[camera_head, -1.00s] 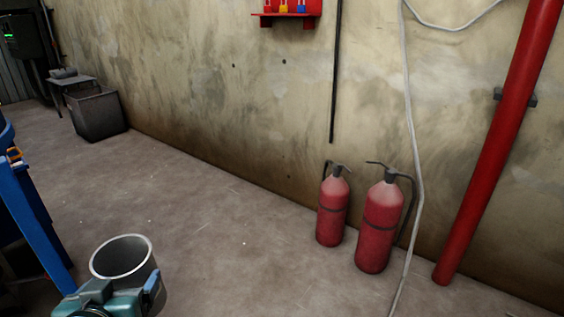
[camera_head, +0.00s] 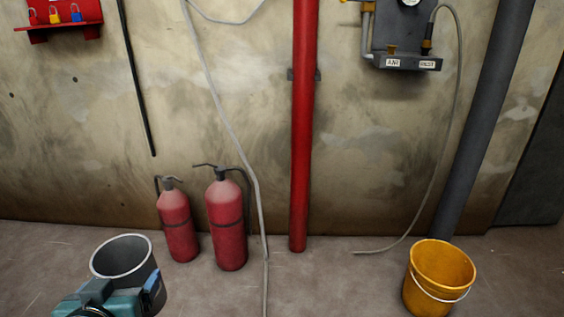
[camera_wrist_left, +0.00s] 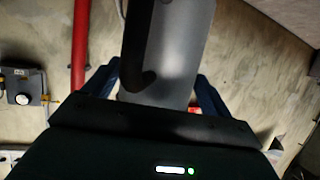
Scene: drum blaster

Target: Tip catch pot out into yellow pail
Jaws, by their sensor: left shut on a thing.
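The catch pot (camera_head: 122,258) is a round grey metal pot with an open top at the lower left of the head view. My left gripper (camera_head: 151,283) is shut on it at its near right side. The pot is held roughly upright, and its contents cannot be made out. In the left wrist view the grey pot wall (camera_wrist_left: 167,50) stands between the two blue fingers. The yellow pail (camera_head: 440,268) stands on the floor at the lower right of the head view, open at the top, with a thin wire handle. The pot is well left of the pail. My right gripper does not show.
Two red fire extinguishers (camera_head: 228,225) stand against the wall between pot and pail. A red pipe (camera_head: 303,130), a grey pipe (camera_head: 482,120) and a hanging cable (camera_head: 222,110) run down the wall. A wall box (camera_head: 405,40) hangs above the pail.

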